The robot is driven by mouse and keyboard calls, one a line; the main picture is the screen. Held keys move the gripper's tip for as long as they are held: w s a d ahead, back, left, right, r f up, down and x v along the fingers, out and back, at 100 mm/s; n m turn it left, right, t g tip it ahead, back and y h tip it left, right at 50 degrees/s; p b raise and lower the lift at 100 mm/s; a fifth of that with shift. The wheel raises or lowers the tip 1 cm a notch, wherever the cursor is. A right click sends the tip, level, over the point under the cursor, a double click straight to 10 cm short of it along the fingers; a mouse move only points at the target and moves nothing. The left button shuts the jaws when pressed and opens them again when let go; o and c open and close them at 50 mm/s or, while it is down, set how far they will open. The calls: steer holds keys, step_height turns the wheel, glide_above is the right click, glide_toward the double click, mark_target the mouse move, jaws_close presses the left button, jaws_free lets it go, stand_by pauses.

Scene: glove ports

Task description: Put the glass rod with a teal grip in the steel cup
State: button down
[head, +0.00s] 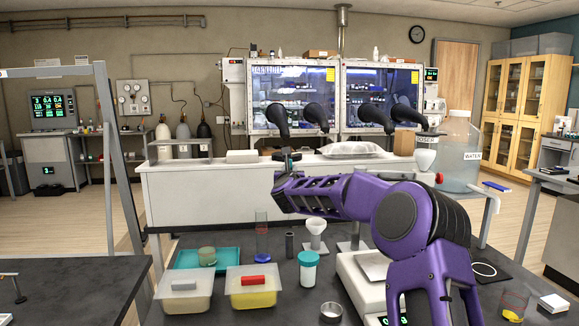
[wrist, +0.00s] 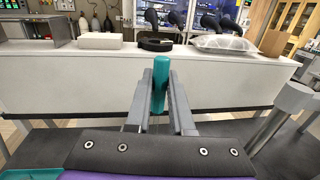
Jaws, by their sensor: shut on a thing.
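My gripper (head: 288,158) is raised above the far part of the dark bench in the head view. In the wrist view, my gripper (wrist: 161,72) is shut on the teal grip of the glass rod (wrist: 160,88), which stands roughly upright between the fingers. The clear glass part of the rod is hard to make out. A small round open steel cup (head: 331,311) stands at the bench's near edge, well below and nearer than my gripper. The cup does not show in the wrist view.
Near the cup are a teal-lidded jar (head: 308,268), a red-handled tub (head: 250,290), a white funnel (head: 316,230), a cylinder with a blue base (head: 262,240) and a balance (head: 365,275). A white counter (head: 200,195) with a glove box lies beyond.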

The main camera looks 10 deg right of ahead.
steer(key=shift+f+b, duration=2.15)
steer(key=shift+f, duration=3.75)
steer(key=c, duration=0.7)
jaws_free()
steer(key=s+a, duration=0.1)
steer(key=s, duration=0.9)
steer(key=shift+a, duration=0.25)
